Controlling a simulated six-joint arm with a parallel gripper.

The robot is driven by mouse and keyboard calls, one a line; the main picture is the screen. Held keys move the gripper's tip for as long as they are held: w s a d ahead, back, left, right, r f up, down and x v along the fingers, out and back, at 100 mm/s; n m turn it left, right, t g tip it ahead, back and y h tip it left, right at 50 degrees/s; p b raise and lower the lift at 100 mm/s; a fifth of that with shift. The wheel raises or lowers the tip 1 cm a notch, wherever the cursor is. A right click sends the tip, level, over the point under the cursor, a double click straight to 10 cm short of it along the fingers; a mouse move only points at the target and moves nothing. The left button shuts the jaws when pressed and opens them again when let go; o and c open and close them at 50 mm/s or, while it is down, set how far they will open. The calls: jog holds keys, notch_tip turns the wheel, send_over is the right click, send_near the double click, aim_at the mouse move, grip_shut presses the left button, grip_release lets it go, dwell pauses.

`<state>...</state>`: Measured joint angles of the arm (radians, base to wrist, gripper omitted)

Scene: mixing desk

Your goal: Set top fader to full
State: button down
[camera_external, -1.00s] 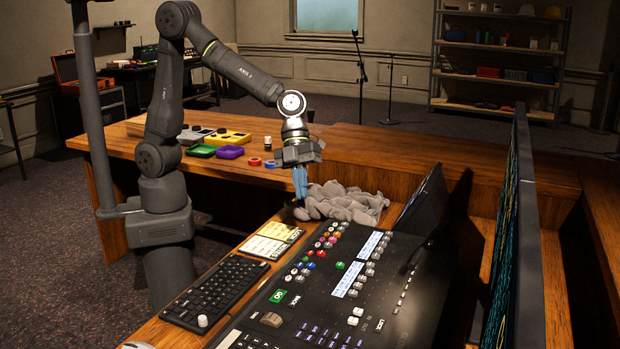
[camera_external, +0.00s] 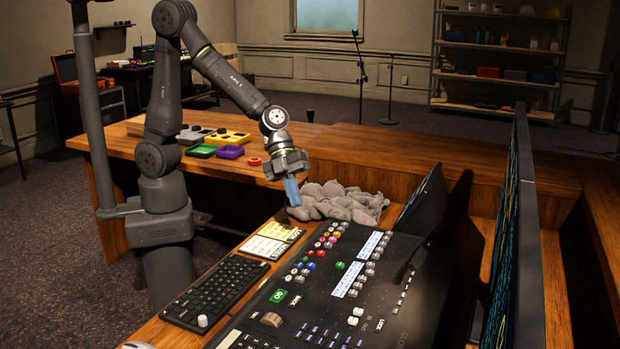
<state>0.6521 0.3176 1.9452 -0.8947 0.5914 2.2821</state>
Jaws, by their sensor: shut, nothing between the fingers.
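My gripper (camera_external: 292,192) is shut and empty, with its blue fingers pointing down. It hangs just left of a crumpled grey cloth (camera_external: 338,202), above the far left end of the mixing desk (camera_external: 375,290). Whether the fingertips touch the cloth, I cannot tell. The desk carries rows of coloured buttons, two lit label strips (camera_external: 348,279), and a brown lever-like control (camera_external: 271,319) near its front left. I cannot tell which control is the top fader.
A black keyboard (camera_external: 215,293) and yellow and white cards (camera_external: 270,240) lie left of the desk. A dark screen (camera_external: 419,205) and a tall panel (camera_external: 513,240) stand to the right. Coloured boxes, one yellow (camera_external: 228,137) and one purple (camera_external: 230,152), sit on the back table.

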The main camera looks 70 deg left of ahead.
aim_at(328, 245)
jog(key=x, duration=0.8)
jog(key=shift+d+f, duration=0.15)
jog(key=shift+f, duration=0.05)
jog(key=shift+w+d+r, duration=0.1)
jog(key=shift+w+d, duration=0.75)
jog(key=shift+w, duration=0.1)
jog(key=shift+w+d, duration=0.5)
jog(key=w+d, duration=0.4)
jog(key=shift+w+d, duration=0.3)
jog(key=shift+d, duration=0.05)
jog(key=shift+s+a, duration=0.1)
